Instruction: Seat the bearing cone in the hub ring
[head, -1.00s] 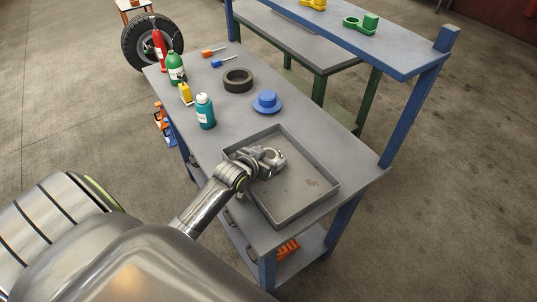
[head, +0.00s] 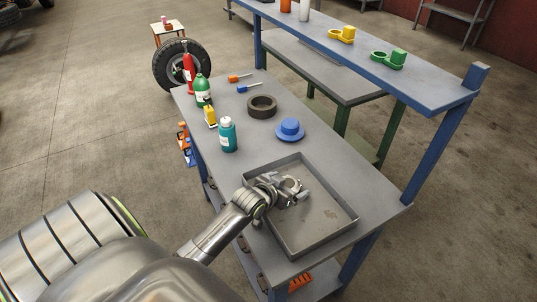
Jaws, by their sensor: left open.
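A silver, ring-shaped piece that looks like the bearing cone (head: 292,183) is in the back-left part of the grey tray (head: 327,244), right at my left gripper. My left gripper (head: 299,191) is open, low in the tray, with its jaws beside or around this piece. The jaws and the piece are both silver and overlap, so I cannot tell whether they touch. The dark ring that looks like the hub ring (head: 262,106) lies flat on the grey bench (head: 381,199), beyond the tray. My right gripper is not in view.
A blue flanged piece (head: 290,129) stands between the ring and the tray. A teal bottle (head: 227,135), yellow bottle (head: 210,117), green bottle (head: 203,91) and red bottle (head: 189,72) line the left edge. A blue raised shelf (head: 365,52) runs along the back.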

